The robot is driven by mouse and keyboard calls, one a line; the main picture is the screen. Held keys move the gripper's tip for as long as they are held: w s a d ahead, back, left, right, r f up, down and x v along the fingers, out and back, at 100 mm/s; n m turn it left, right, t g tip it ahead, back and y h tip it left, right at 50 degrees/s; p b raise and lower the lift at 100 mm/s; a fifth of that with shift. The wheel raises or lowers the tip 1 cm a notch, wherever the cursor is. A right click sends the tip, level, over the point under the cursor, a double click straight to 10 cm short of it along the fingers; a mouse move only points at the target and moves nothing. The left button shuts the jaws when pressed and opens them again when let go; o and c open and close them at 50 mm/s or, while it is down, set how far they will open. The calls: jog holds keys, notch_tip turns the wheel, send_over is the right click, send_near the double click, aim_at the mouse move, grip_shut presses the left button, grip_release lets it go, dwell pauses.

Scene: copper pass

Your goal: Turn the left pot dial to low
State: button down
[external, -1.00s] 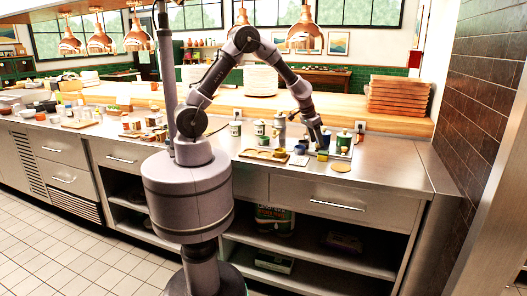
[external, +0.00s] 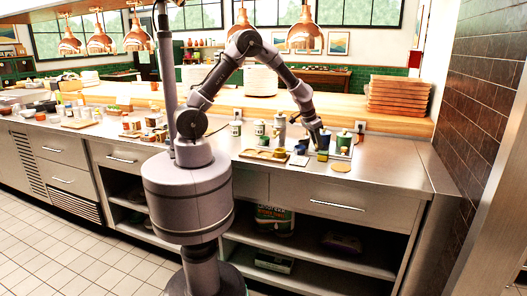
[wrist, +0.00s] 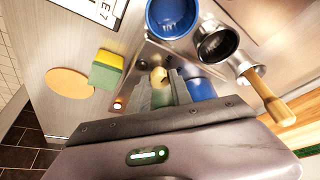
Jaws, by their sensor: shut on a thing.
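In the wrist view a pale, cream-coloured dial knob (wrist: 158,75) shows at the tips of my gripper (wrist: 163,90), on a steel unit (wrist: 148,55). My gripper is shut on this knob, and the fingers hide part of it. Any low mark and the knob's pointer cannot be made out. A blue pot (wrist: 171,14) stands beyond the knob, and a second blue pot (wrist: 201,87) is partly behind the right finger. In the external view my gripper (external: 321,150) is down at the unit on the steel counter, and the dial is too small to see.
A dark-lined metal pot (wrist: 216,41) and a wooden-handled tool (wrist: 272,103) stand close on the right in the wrist view. A green-yellow sponge (wrist: 105,70) and a round tan mat (wrist: 69,83) lie to the left. Canisters (external: 259,130) stand behind a wooden tray (external: 264,155).

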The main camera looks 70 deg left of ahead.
jog(key=m+b, duration=0.1)
jog(key=m+h+b, duration=0.1)
jog(key=m+b, duration=0.1)
jog(key=shift+a+f, duration=0.15)
jog(key=shift+f, duration=0.1)
jog(key=m+h+b, duration=0.1)
jog(key=m+b, duration=0.1)
jog(key=b, duration=0.1)
jog(key=shift+m, duration=0.4)
jog(key=m, duration=0.1)
jog(key=m+g+h+b, duration=0.1)
jog(key=shift+w+a+r+m+b, duration=0.1)
jog(key=shift+r+m+b, duration=0.05)
jog(key=shift+m+b, duration=0.15)
jog(key=shift+r+m+g+h, duration=0.1)
jog(key=shift+m+g+h, duration=0.4)
jog(key=shift+m, duration=1)
jog(key=c, duration=1.2)
grip_release()
jog(key=shift+o, duration=0.2)
